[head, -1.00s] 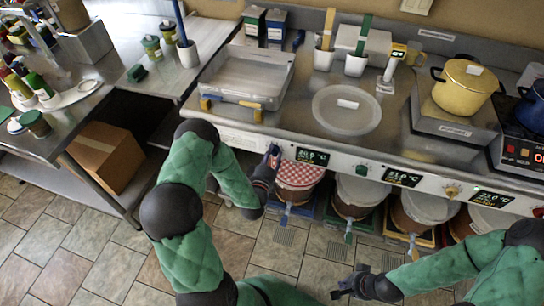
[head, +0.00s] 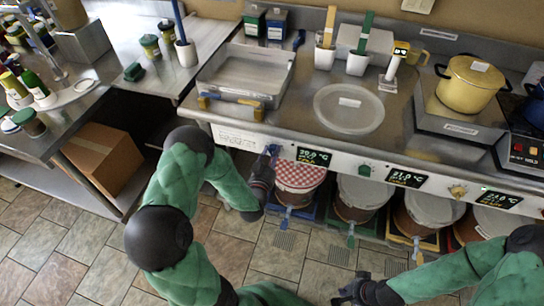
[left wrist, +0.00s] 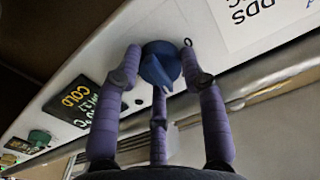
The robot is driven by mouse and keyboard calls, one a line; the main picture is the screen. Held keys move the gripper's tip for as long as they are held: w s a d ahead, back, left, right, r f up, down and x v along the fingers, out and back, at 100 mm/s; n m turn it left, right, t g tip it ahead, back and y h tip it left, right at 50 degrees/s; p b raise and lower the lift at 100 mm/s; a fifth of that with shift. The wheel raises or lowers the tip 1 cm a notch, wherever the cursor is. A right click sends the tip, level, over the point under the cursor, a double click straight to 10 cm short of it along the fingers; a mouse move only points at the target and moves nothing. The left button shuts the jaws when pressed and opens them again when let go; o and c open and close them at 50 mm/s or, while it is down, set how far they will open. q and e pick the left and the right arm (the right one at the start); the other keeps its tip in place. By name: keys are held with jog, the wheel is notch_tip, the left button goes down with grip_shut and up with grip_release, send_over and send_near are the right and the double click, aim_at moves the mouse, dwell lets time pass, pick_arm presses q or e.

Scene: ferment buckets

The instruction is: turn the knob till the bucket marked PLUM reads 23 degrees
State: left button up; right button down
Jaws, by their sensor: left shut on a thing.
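A blue knob (head: 272,150) sits at the left end of the white control strip. It also shows in the left wrist view (left wrist: 160,64), where the purple fingers of my left gripper (left wrist: 161,58) reach around it. In the head view my left gripper (head: 266,172) is at this knob, shut on it. I cannot read any PLUM mark. My right gripper (head: 352,290) hangs low at the bottom; its jaw state is unclear.
A green knob (head: 365,170) and a yellow knob (head: 458,191) lie further right, with displays (head: 406,178) between. Several more buckets (head: 361,195) stand under the counter. A clear tray (head: 246,72), a round lid (head: 349,108) and a yellow pot (head: 467,86) are on top.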

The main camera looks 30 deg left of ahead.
pick_arm(q)
jog(key=shift+m, duration=0.8)
jog(key=o, duration=1.2)
jog(key=shift+c, duration=0.2)
jog(key=v, duration=1.2)
jog(key=shift+f, duration=0.15)
